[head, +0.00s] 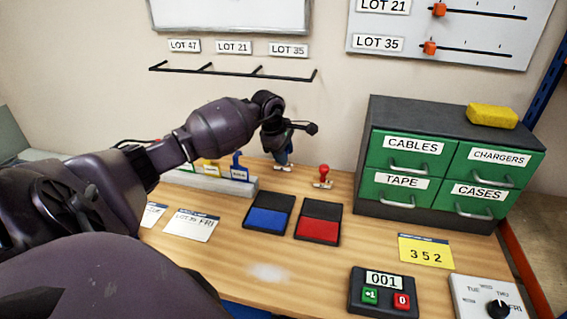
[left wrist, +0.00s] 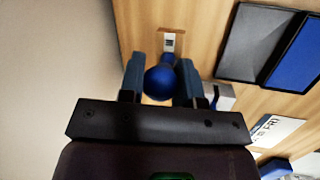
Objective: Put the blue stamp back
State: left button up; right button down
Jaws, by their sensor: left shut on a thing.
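The blue stamp shows its round blue handle (left wrist: 160,83) in the left wrist view, between the two fingers of my left gripper (left wrist: 161,68). The left gripper (head: 284,151) is shut on it at the back of the desk, left of the red stamp (head: 323,172). A small pale rest (head: 284,168) shows just below the gripper; in the left wrist view a wooden plate with a pale label (left wrist: 170,42) lies past the handle. I cannot tell whether the stamp touches it. The stamp's lower part is mostly hidden. My right gripper is out of view.
A blue ink pad (head: 267,218) and a red ink pad (head: 318,229) lie in front. A card holder (head: 247,187) stands left of the gripper. A green drawer cabinet (head: 432,168) stands on the right. A counter (head: 384,292) sits at the front.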

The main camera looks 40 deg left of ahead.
pick_arm(q)
notch_tip(320, 180, down, 3)
jog(key=shift+r, duration=0.1)
jog(key=shift+w+a+f+p, duration=0.1)
jog(key=shift+f+p, duration=0.1)
jog(key=shift+f, duration=0.15)
jog(key=shift+w+f+p, duration=0.1)
jog(key=shift+f+p, duration=0.05)
jog(key=shift+f, duration=0.2)
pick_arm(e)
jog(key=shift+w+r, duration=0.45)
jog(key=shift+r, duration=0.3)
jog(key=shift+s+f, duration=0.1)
pick_arm(q)
jog(key=shift+f, duration=0.15)
jog(key=o, duration=0.8)
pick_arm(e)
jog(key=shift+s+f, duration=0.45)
